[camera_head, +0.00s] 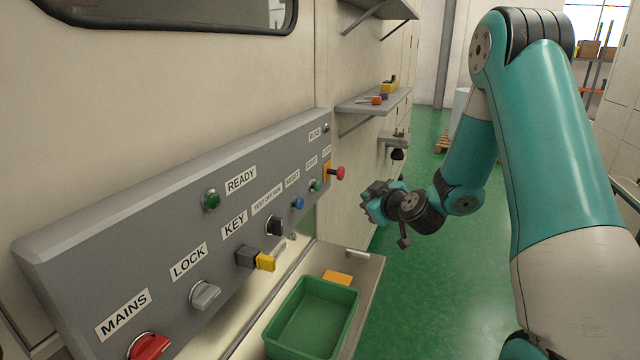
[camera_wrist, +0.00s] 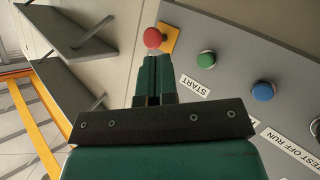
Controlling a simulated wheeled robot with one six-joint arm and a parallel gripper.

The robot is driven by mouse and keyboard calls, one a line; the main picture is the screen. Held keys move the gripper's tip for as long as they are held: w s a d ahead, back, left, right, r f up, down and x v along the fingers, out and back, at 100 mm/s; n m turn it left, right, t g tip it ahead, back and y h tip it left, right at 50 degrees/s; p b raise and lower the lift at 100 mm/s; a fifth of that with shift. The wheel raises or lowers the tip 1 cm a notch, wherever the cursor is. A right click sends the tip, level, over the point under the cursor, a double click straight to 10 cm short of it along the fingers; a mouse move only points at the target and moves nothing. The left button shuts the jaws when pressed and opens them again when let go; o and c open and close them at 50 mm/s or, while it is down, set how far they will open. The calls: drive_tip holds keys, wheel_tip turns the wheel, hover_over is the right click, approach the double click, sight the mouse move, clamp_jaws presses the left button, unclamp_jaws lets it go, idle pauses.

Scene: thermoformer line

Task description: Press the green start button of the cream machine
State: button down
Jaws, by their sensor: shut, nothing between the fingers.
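The cream machine (camera_head: 180,100) fills the left of the head view, with a sloped grey control panel (camera_head: 130,220). The small green start button (camera_head: 316,185) sits near the panel's far end, between the blue button (camera_head: 298,203) and the red mushroom button (camera_head: 340,173). In the wrist view the green button (camera_wrist: 206,59) is beside its START label (camera_wrist: 195,85), to the right of my fingertips. My gripper (camera_head: 366,204) is shut and empty, out in front of the panel's far end and apart from it. Its shut fingers (camera_wrist: 155,62) point toward the red button (camera_wrist: 153,38) in the wrist view.
A green READY lamp (camera_head: 211,200), a yellow key tag (camera_head: 265,262), a black selector (camera_head: 274,226) and a red mains switch (camera_head: 149,346) are on the panel. Below are a green bin (camera_head: 352,318) and a ledge. Shelves (camera_head: 385,100) jut out beyond. Green floor lies open at right.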

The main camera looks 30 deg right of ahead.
sight(318, 186)
drive_tip(key=w+a+p, duration=0.5)
drive_tip(key=w+p, duration=0.2)
drive_tip(key=p, duration=0.5)
drive_tip(key=shift+a, duration=0.25)
idle(2.0)
drive_tip(key=shift+w+a+p, duration=0.3)
drive_tip(key=shift+w+p, duration=0.05)
